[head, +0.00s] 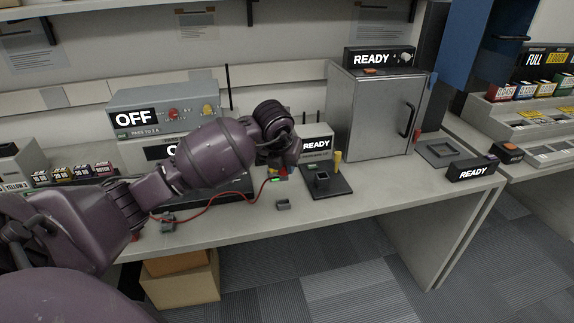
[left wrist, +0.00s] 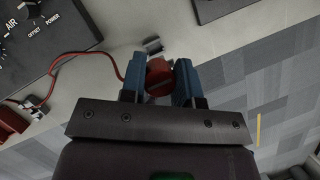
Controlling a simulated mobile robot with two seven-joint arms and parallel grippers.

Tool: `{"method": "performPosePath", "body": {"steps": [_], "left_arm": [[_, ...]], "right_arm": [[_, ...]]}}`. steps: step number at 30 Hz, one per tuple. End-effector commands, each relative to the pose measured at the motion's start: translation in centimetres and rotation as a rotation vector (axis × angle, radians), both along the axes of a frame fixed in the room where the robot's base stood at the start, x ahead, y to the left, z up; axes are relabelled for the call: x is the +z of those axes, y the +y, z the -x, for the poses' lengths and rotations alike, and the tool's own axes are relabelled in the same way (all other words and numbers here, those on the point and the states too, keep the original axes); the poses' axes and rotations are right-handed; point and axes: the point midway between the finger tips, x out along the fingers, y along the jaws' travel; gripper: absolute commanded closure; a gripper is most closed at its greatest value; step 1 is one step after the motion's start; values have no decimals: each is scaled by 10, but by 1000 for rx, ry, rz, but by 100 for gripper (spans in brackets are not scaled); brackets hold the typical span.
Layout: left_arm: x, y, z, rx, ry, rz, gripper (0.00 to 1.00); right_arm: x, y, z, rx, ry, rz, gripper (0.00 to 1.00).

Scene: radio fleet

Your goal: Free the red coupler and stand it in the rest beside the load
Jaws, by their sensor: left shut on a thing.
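My left gripper (head: 279,172) is over the bench in the head view, mostly hidden behind its own wrist. In the left wrist view its two blue fingers (left wrist: 160,82) are shut on the red coupler (left wrist: 160,72), which sits between them. A red cable (head: 212,199) runs in a curve along the bench toward the gripper; it also shows in the left wrist view (left wrist: 100,54). A small grey holder (head: 283,204), perhaps the rest, stands just in front of the gripper, apart from the coupler. It shows beyond the fingertips in the left wrist view (left wrist: 153,45). My right gripper is not in view.
A dark base plate (head: 338,189) with a black socket and yellow post is right of the holder. Behind are a small READY box (head: 316,143) and a grey cabinet (head: 370,105). An instrument marked OFF (head: 165,109) is at left. The bench front is mostly clear.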

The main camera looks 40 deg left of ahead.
Motion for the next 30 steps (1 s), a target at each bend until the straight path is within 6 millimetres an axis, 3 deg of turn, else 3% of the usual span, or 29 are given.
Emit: {"method": "performPosePath", "body": {"steps": [13,30], "left_arm": [[2,0,0,0,-2,-1,94],[-40,0,0,0,3,0,94]], "right_arm": [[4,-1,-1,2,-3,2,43],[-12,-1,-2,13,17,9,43]]}}
